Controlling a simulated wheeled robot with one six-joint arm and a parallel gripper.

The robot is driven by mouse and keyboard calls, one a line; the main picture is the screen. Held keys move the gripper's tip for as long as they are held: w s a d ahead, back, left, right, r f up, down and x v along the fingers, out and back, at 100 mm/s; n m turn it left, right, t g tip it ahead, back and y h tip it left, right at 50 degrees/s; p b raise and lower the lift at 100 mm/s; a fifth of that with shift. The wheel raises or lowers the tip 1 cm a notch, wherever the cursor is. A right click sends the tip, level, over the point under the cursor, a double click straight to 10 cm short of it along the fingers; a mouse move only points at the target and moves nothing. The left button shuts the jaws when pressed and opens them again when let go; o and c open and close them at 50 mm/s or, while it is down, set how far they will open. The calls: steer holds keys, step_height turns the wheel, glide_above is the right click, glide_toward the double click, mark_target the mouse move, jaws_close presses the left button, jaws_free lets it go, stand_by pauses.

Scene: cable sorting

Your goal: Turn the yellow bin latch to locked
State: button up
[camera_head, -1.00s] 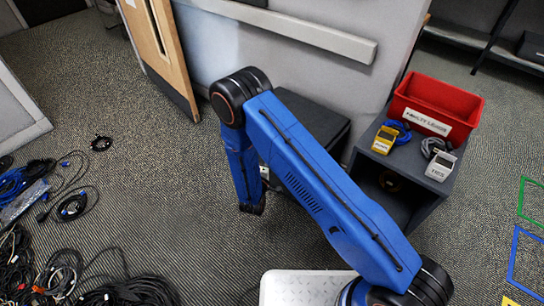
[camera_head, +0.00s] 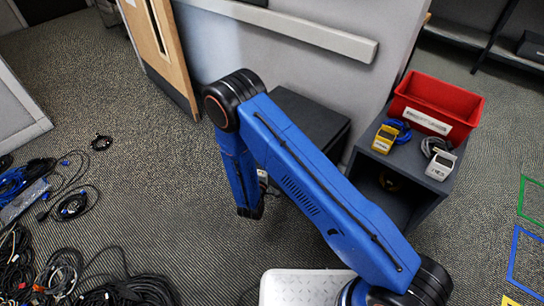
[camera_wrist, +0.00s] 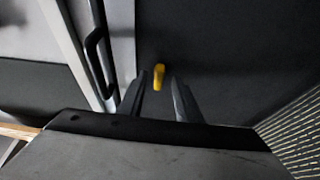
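The yellow latch (camera_wrist: 158,76) is a small, stubby handle on a dark panel (camera_wrist: 225,55) in the wrist view. It stands roughly upright in that picture, leaning slightly. My gripper (camera_wrist: 159,98) is open, with one dark finger on each side of the latch's line. The latch shows just beyond and between the fingertips; I cannot tell whether they touch it. In the head view my arm hangs down beside a dark box (camera_head: 316,118). The latch is hidden there, and the fingers are not clear.
A dark cabinet (camera_head: 412,183) carries a red bin (camera_head: 437,101) and yellow and white devices at the right. Coiled cables (camera_head: 72,207) lie on the floor at the left. A black bar handle (camera_wrist: 97,55) is left of my fingers in the wrist view. Open carpet lies left of my arm.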

steer(key=v, duration=1.5)
steer(key=shift+s+a, duration=0.1)
